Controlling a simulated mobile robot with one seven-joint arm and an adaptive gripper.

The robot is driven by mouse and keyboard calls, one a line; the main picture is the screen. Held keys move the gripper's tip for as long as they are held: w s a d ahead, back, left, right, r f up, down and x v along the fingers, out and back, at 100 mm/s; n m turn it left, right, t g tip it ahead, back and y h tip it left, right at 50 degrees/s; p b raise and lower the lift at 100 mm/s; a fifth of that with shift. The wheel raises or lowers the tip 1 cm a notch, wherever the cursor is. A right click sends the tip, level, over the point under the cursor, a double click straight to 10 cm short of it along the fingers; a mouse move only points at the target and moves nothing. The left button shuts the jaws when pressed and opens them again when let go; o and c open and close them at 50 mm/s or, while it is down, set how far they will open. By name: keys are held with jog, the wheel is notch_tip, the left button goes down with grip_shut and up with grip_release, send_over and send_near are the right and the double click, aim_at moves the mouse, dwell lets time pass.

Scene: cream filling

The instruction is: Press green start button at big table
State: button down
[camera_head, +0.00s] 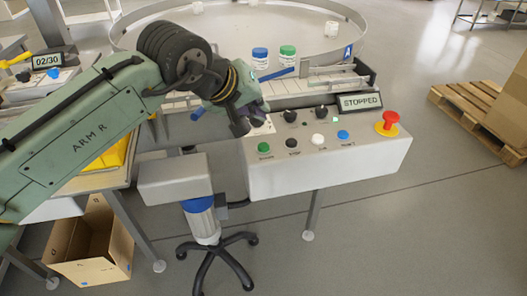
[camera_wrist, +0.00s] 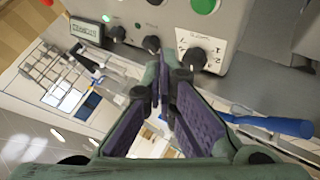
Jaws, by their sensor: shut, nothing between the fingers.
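The green start button (camera_head: 264,149) is the leftmost button on the front of the grey control box at the big table. In the wrist view a green button (camera_wrist: 205,5) shows at the top edge, partly cut off. My gripper (camera_head: 240,128) is above and a little left of this button in the head view, apart from it. In the wrist view my gripper (camera_wrist: 162,75) has its fingertips together with nothing between them, below the row of black knobs. The display (camera_head: 360,101) on the box reads STOPPED.
The control box (camera_head: 330,172) also carries a black button, a white button (camera_head: 318,140), a blue button (camera_head: 343,135) and a red mushroom button (camera_head: 388,122). Black knobs (camera_wrist: 194,58) stand close to my fingers. Blue-lidded (camera_head: 260,57) and green-lidded (camera_head: 287,55) jars stand behind.

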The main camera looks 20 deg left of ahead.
aim_at(260, 144)
jog(key=shift+f+b, duration=1.6)
jog(key=shift+f, duration=1.05)
jog(key=shift+f, duration=0.15)
jog(key=shift+f, duration=0.3)
